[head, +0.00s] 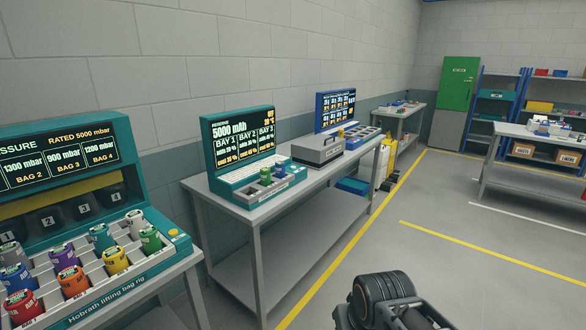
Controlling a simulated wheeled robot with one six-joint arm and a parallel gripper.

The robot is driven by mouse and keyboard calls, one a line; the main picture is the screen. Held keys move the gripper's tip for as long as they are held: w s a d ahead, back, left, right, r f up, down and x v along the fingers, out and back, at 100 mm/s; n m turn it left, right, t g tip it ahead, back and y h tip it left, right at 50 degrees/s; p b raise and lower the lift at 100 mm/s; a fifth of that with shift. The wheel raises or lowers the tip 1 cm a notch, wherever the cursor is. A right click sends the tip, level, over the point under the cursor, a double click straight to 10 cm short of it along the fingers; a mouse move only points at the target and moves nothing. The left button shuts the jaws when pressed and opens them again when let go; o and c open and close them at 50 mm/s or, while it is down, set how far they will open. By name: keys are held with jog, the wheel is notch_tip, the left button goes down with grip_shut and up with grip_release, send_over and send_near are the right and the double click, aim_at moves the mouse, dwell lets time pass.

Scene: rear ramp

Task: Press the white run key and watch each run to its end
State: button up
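A teal lifting bag rig (22,219) stands at the left edge, cut off by the frame. Its screen (62,157) reads "RATED 5000 mbar" above bag pressures. Several coloured canisters stand in its slotted front tray, and a small yellow button (173,232) sits at the tray's right corner. To its right a teal bay station (227,187) has a lit screen (243,134) reading "5000 mAh" and three bays. Small green and dark pieces sit on its deck. I cannot make out a white run key. My arm shows at the bottom; I cannot make out its gripper fingers.
A grey case (318,150) and a blue station (330,106) share the long grey bench (283,195). Yellow containers (386,158) stand beyond its end. A green cabinet (459,84) and shelves are at the back. Open floor (440,270) lies to the right.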

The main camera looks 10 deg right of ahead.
grip_shut()
dwell(1.7)
